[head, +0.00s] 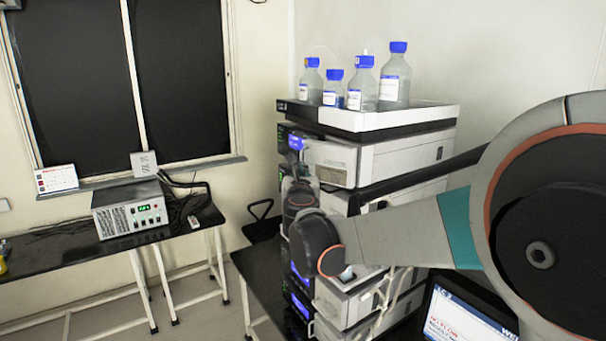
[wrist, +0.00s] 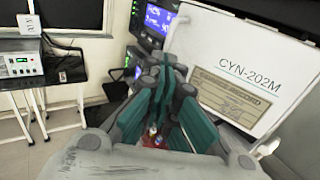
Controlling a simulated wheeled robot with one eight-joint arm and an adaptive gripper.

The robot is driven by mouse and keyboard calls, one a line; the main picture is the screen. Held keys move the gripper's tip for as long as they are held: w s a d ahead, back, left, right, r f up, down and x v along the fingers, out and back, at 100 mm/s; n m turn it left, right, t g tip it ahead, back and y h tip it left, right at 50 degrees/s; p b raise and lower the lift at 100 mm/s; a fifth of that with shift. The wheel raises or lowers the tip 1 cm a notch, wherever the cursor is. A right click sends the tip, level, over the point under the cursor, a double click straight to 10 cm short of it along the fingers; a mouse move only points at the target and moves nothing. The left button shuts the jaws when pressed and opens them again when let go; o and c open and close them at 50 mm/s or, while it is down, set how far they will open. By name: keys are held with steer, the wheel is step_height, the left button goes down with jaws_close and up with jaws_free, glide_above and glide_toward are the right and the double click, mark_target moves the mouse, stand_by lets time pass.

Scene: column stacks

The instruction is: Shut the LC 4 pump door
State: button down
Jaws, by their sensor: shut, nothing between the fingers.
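A stack of white and grey instrument modules (head: 390,160) stands right of centre in the head view, its fronts facing left. I cannot make out a label reading LC 4, and I cannot tell which panel is the pump door or how far it stands open. My arm hides much of the stack's middle. My gripper (wrist: 164,82), with teal-sided grey fingers, is shut and empty in the wrist view. It is in front of the stack, left of a white panel (wrist: 225,55) marked CYN-202M. Whether it touches anything is unclear.
Several blue-capped bottles (head: 396,75) stand in a tray (head: 430,115) atop the stack. Lit blue screens (wrist: 158,18) show on the module fronts. A monitor (head: 465,315) is at lower right. A side table (head: 75,255) with a control box (head: 130,210) stands left, with floor between.

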mark_target(308, 166)
steer(key=w+m+h+b, duration=0.1)
steer(key=w, duration=0.1)
steer(key=w+d+h+b, duration=0.1)
steer(key=w, duration=0.1)
steer(key=w+d+m+h+b, duration=0.1)
steer(key=h, duration=0.1)
steer(key=shift+w+f+m, duration=0.15)
steer(key=shift+w+m, duration=0.15)
steer(key=shift+w, duration=0.1)
steer(key=shift+a, duration=0.1)
steer(key=shift+s, duration=0.1)
